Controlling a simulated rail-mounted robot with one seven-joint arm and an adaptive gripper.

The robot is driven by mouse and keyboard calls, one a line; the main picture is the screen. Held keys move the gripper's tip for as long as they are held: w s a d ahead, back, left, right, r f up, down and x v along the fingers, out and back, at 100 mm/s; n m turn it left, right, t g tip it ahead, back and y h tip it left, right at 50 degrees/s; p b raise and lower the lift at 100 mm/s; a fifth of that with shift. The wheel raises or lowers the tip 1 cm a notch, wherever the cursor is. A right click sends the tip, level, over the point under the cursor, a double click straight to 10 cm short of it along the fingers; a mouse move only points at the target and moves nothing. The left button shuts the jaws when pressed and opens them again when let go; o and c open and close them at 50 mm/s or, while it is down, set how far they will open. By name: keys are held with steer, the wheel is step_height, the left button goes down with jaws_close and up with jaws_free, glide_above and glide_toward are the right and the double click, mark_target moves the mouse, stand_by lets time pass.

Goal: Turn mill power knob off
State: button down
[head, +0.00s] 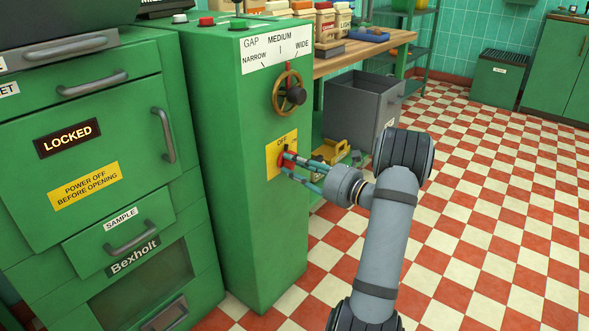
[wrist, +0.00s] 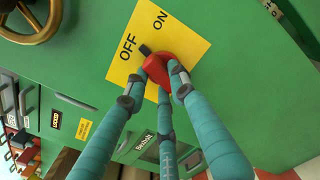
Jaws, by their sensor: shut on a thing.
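The red power knob (wrist: 157,69) sits on a yellow plate (wrist: 183,45) marked OFF and ON, on the green mill's side panel (head: 262,215). In the wrist view its black pointer tip (wrist: 145,50) lies beside the word OFF, with ON farther to the upper right. The red knob also shows in the head view (head: 290,155), partly covered by the fingers. My gripper (wrist: 163,82) has its teal fingers closed around the knob, hiding part of it.
A brass handwheel (head: 278,95) with a black grip juts out above the knob, under the GAP label. The mill front (head: 90,140) has a LOCKED sign and several handles. A grey bin (head: 350,105) stands behind; checkered floor (head: 480,200) is open to the right.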

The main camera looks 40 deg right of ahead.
steer(key=shift+f+n+b, duration=0.1)
steer(key=shift+n+b, duration=0.7)
steer(key=shift+n, duration=0.8)
steer(key=c, duration=1.4)
jaws_free()
steer(key=shift+c, duration=0.2)
steer(key=v, duration=1.2)
steer(key=shift+w, duration=0.15)
